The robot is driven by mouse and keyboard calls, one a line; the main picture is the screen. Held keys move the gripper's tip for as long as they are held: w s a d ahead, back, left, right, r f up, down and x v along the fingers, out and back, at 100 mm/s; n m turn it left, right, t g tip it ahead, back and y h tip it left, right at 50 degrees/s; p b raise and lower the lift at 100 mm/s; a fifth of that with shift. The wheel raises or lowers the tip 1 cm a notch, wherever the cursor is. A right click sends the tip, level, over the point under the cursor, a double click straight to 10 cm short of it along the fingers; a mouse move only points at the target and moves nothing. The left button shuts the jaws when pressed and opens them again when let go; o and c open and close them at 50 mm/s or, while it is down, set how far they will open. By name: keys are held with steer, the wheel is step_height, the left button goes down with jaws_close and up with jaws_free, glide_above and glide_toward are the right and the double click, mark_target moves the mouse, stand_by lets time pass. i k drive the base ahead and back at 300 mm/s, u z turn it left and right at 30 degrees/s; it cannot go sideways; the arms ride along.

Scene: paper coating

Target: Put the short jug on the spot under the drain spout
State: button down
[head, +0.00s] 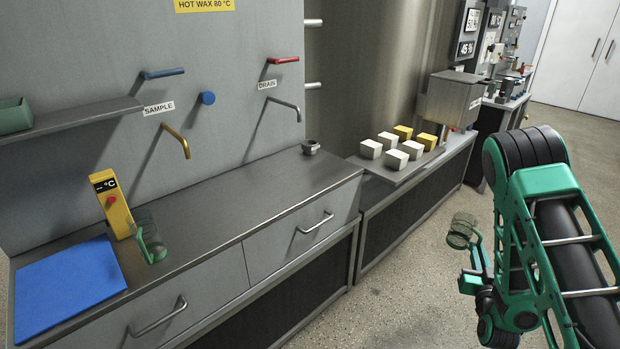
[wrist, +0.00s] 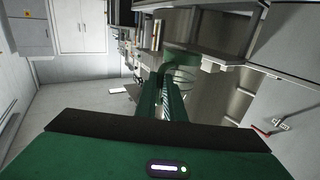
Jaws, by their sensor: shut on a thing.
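My gripper (head: 474,249) is shut on a small clear jug with a green handle, which I take as the short jug (head: 461,230). It is held in the air over the floor, right of the counter and well away from the spout. In the wrist view the jug (wrist: 183,78) shows beyond the fingers (wrist: 165,95), partly hidden by them. The grey drain spout (head: 285,105) sticks out of the wall panel beneath the DRAIN label (head: 267,84). The counter below it (head: 270,178) looks bare, with no clear mark visible.
A small metal cup (head: 310,147) stands right of the drain spout. Another clear jug with a green handle (head: 150,240) stands by the yellow thermometer (head: 112,203) and blue mat (head: 68,284). White and yellow blocks (head: 390,141) sit on the right-hand bench.

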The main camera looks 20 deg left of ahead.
mark_target(304, 172)
steer(key=u, duration=0.75)
